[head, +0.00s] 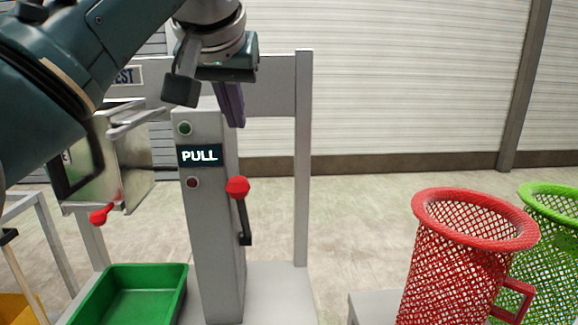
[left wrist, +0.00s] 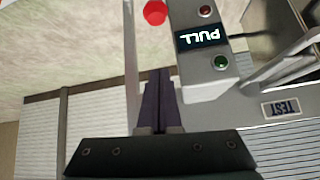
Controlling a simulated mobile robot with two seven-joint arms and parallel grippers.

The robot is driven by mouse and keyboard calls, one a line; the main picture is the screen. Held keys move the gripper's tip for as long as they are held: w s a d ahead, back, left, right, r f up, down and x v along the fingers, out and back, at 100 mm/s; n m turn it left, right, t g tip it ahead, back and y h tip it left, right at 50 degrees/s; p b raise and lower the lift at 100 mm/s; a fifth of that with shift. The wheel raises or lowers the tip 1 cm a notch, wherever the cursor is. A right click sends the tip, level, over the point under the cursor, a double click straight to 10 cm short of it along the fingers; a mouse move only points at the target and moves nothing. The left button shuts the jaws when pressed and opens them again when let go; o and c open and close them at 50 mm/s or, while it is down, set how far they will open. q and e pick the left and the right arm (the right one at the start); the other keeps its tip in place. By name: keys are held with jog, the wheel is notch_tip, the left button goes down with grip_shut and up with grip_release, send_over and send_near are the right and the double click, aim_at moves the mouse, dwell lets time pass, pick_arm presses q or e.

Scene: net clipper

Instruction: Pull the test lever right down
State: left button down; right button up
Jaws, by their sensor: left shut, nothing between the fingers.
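The test lever has a red ball knob (head: 238,187) on a dark arm, on the right side of a grey post (head: 210,240). The knob is at the upper end and the dark pivot is below it. The post carries a sign reading PULL (head: 199,155), with a green button above and a red one below. My left gripper (head: 236,118) is shut and empty, above the knob and beside the post's top, apart from the lever. In the left wrist view, its closed fingers (left wrist: 160,85) point toward the red knob (left wrist: 155,12). My right gripper is not in view.
A green tray (head: 130,295) lies at the post's left foot. A metal box (head: 120,165) with a smaller red knob (head: 102,214) is at left. A red mesh basket (head: 465,260) and a green one (head: 550,220) stand at right. A grey upright (head: 303,160) stands behind the lever.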

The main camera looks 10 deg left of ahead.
pick_arm(q)
jog(key=shift+w+a+f, duration=0.1)
jog(key=shift+w+f, duration=0.3)
jog(key=shift+f, duration=0.1)
jog(key=x, duration=0.2)
jog(key=s+x, duration=0.1)
jog(key=x, duration=0.2)
jog(key=f+p+x, duration=0.1)
jog(key=x, duration=0.1)
jog(key=shift+f, duration=0.35)
jog(key=shift+s+f+p, duration=0.35)
jog(key=shift+s+p, duration=0.2)
jog(key=shift+s+f, duration=0.2)
jog(key=shift+s, duration=0.05)
